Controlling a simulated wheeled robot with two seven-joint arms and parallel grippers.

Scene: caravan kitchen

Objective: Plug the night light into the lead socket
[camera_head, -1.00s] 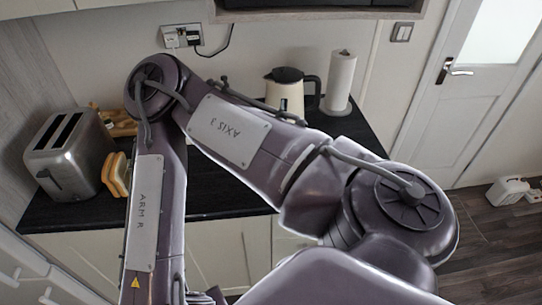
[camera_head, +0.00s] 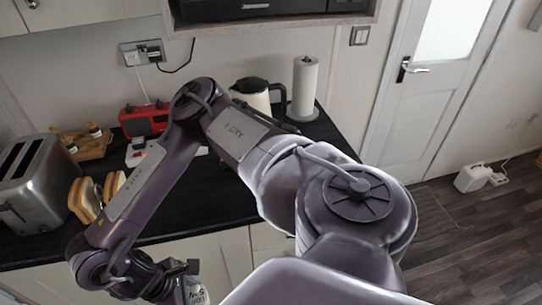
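A white block (camera_head: 136,157) with a small red glow lies on the worktop behind my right forearm. It looks like the lead socket, and a white cable runs from near it up to the wall socket (camera_head: 143,53). My arm hides part of it. I cannot make out a night light for certain. My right arm bends down to the lower left, in front of the worktop. Its wrist end is at the bottom edge, beside a pale labelled item (camera_head: 194,290). The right gripper's fingers are not visible. My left gripper is not in view.
A toaster (camera_head: 38,185), bread slices (camera_head: 88,198), a red radio (camera_head: 140,121), a kettle (camera_head: 257,95) and a paper towel roll (camera_head: 304,86) stand on the black worktop (camera_head: 215,195). A white container (camera_head: 472,178) and small white box (camera_head: 498,179) are on the floor at right.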

